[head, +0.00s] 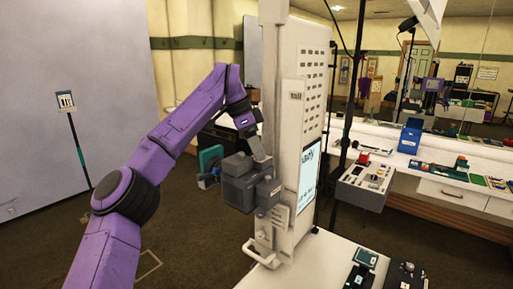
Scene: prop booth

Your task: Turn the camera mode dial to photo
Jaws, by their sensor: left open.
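I cannot surely make out the camera mode dial or its photo mark. A small black device (405,277) with a round knob-like top lies on the pale table (318,262) at the bottom right; it may be the camera. My left gripper (268,193), dark grey and boxy, is at the end of the purple arm, in front of or against the lower part of a white upright unit (296,150). It is open, and I see nothing held in it. It is well to the left of the black device and higher in the picture. My right gripper is out of view.
Another dark device (357,278) with a teal-screened piece (365,258) lies beside the black one. A grey control box (364,184) with a red button stands behind. A long white counter (455,184) holds a blue bin (410,137). Open floor lies at the left.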

